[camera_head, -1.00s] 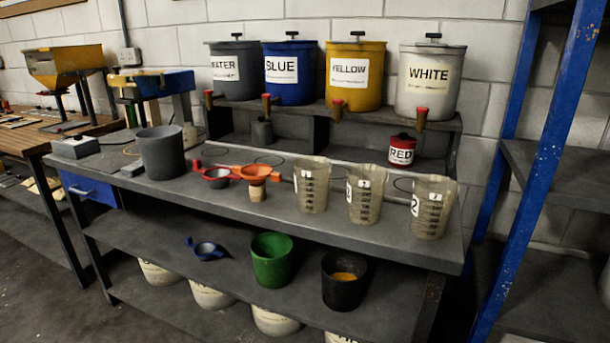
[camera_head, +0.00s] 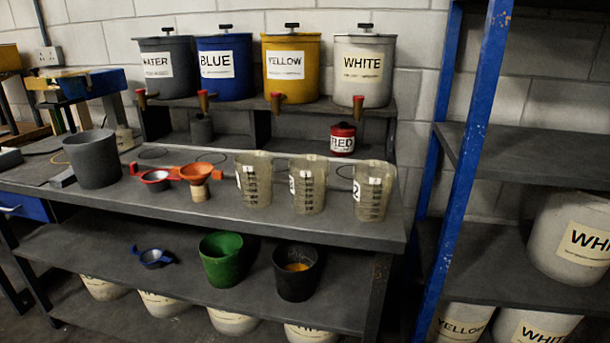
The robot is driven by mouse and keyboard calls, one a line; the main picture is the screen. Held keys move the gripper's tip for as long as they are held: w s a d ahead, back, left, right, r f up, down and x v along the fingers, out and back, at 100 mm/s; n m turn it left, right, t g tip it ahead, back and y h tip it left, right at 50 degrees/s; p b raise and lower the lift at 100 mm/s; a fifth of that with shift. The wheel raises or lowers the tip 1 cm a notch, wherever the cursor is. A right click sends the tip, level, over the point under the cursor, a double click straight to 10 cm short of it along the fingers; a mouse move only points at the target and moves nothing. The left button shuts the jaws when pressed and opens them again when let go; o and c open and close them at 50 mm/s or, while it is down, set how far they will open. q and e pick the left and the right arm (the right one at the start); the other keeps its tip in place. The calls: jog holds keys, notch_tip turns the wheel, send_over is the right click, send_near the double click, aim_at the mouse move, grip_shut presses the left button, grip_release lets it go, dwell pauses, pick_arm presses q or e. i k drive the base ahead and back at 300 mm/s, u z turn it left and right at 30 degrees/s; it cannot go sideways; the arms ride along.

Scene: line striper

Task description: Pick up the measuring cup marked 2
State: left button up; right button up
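Three clear measuring cups with dark scale marks stand upright in a row on the grey bench top. The rightmost cup (camera_head: 373,191) has a white label on its left side that looks like a 2, seen at an angle. The middle cup (camera_head: 307,186) and the left cup (camera_head: 254,180) also have white labels, whose marks I cannot read clearly. Nothing touches the rightmost cup, and it stands near the bench's right end. Neither of my grippers shows in the head view.
The bench (camera_head: 300,228) also holds an orange funnel (camera_head: 197,172), a red-handled strainer (camera_head: 155,180) and a grey bucket (camera_head: 93,160). A small red tin (camera_head: 342,139) stands behind the cups. A blue shelf post (camera_head: 468,150) rises right of the bench.

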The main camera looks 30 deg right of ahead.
aim_at(375, 180)
jog(key=z, duration=1.4)
jog(key=k, duration=0.55)
jog(key=u, duration=0.25)
jog(key=i, duration=1)
jog(key=u, duration=0.2)
